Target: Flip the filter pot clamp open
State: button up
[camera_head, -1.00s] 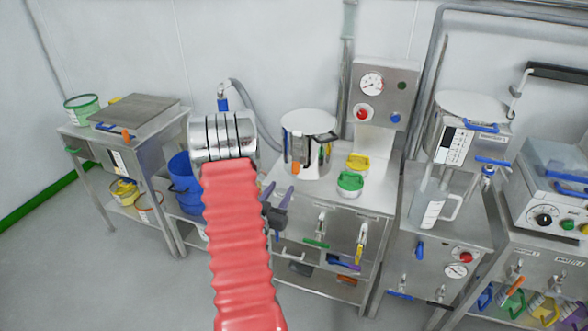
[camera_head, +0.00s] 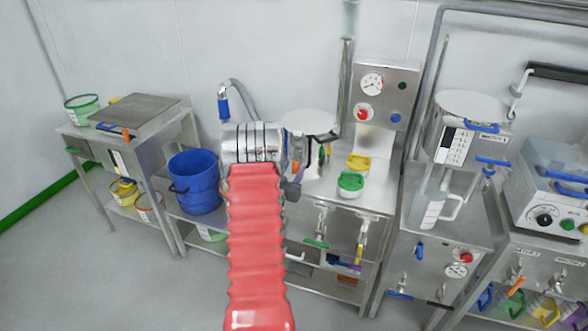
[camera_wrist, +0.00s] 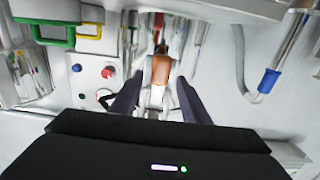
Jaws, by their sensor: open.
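The filter pot (camera_head: 308,122) is a steel pot on the middle steel table, partly hidden behind my arm in the head view. An orange clamp lever (camera_wrist: 161,70) with a metal lower part shows in the wrist view, between the two dark fingers of my gripper (camera_wrist: 157,95). My gripper is open, with a finger on each side of the lever; I cannot tell whether either touches it. In the head view, my red-sleeved arm hides most of the gripper and the clamp.
A hose with a blue grip (camera_head: 223,108) hangs left of the pot. A blue bucket (camera_head: 194,182) sits on the lower shelf at left.

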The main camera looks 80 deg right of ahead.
jog(key=shift+d, duration=0.4)
grip_shut()
dwell(0.4)
